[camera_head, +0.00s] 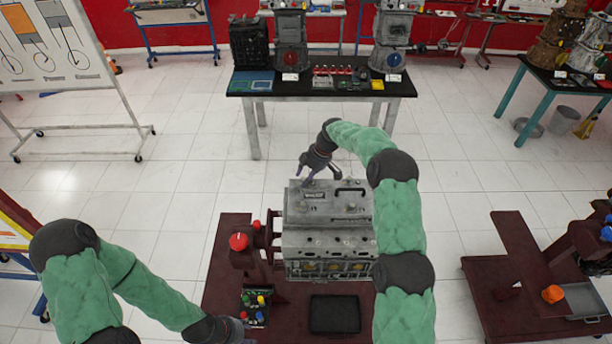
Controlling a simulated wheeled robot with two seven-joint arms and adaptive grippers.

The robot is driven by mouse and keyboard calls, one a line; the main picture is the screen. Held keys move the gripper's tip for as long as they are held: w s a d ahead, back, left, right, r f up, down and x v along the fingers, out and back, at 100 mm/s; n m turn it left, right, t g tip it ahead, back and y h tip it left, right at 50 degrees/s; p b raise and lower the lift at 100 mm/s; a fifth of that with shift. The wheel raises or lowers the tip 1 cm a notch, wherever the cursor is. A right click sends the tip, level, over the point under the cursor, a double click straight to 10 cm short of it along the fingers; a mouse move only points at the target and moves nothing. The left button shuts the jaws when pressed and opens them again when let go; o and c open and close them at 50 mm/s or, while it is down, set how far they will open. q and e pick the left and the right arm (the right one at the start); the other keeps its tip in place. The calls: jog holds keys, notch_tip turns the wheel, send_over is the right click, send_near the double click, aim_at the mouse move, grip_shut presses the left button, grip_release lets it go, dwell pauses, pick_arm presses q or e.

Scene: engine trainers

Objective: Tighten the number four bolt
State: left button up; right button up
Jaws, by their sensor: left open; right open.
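The grey engine block (328,235) stands on a dark red stand (225,290) in the middle of the view. Its top carries a dark handle and small fittings; bolt numbers are too small to read, so I cannot tell which is the number four bolt. My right gripper (305,172) is open and empty, just above the back left part of the engine's top, fingers pointing down. I cannot tell whether it touches. My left gripper (246,334) is low at the front left, beside a small tray of coloured pieces (256,306), and is open.
A red knob (239,242) stands left of the engine. A black table (320,90) with engine parts is behind. Another dark red stand (500,285) with an orange piece (552,293) is at right. White floor between is clear.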

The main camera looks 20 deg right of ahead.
grip_shut()
